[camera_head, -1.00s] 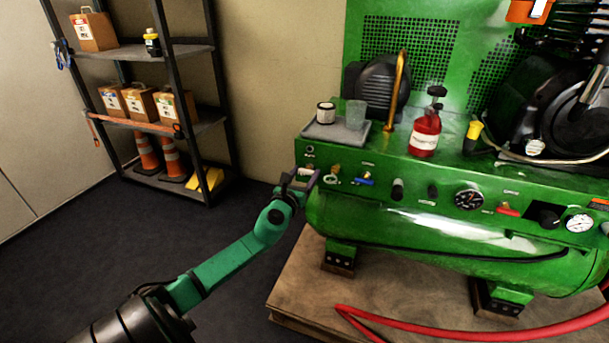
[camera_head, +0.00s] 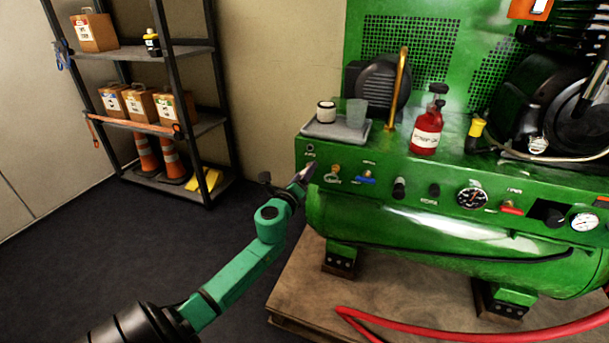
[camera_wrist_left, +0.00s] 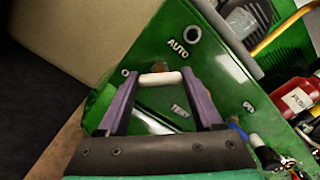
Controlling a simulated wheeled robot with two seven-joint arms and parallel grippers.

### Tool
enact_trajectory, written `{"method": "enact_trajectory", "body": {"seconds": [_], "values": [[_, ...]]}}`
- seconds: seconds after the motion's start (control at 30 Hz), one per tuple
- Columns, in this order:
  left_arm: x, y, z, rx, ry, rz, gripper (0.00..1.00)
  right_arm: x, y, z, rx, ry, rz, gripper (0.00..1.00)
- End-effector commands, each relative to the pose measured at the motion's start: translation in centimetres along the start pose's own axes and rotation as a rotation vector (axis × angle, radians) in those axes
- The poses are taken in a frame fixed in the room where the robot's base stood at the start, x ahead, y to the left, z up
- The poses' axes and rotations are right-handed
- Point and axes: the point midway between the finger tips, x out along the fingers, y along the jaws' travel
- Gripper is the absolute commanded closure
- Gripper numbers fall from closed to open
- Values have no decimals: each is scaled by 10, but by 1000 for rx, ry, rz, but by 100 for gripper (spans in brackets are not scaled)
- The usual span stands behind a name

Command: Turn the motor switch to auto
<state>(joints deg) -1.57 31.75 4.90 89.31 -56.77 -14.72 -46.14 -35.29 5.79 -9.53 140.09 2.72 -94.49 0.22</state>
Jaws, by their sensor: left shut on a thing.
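The motor switch is on the left end of the green machine's panel (camera_head: 430,190). Its cream bar handle (camera_wrist_left: 159,78) lies across the wrist view, with an amber part just behind it. My left gripper (camera_head: 308,173) is at that end of the panel. In the left wrist view its purple fingers (camera_wrist_left: 163,95) are shut on the ends of the bar. The label AUTO (camera_wrist_left: 178,49) is above the bar and TEST (camera_wrist_left: 180,110) is below. I cannot tell which mark the switch points to. My gripper hides the switch in the head view. My right gripper is not in view.
A blue valve handle (camera_head: 366,180), black knobs and a gauge (camera_head: 472,197) line the panel to the right. A grey tray (camera_head: 338,130) and red bottle (camera_head: 427,130) stand above. A shelf rack (camera_head: 215,90) stands at the left; the dark floor between is clear.

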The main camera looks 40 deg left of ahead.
Motion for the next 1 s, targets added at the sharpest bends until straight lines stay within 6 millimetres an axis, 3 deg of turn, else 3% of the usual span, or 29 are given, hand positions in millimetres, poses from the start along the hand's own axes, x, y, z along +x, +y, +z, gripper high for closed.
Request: {"method": "enact_trajectory", "body": {"seconds": [0.6, 1.0], "values": [[0, 1, -1, -564, 1, 2, 88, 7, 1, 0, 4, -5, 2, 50], [0, 2, -2, -765, 1, 3, 88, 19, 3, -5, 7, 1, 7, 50]]}}
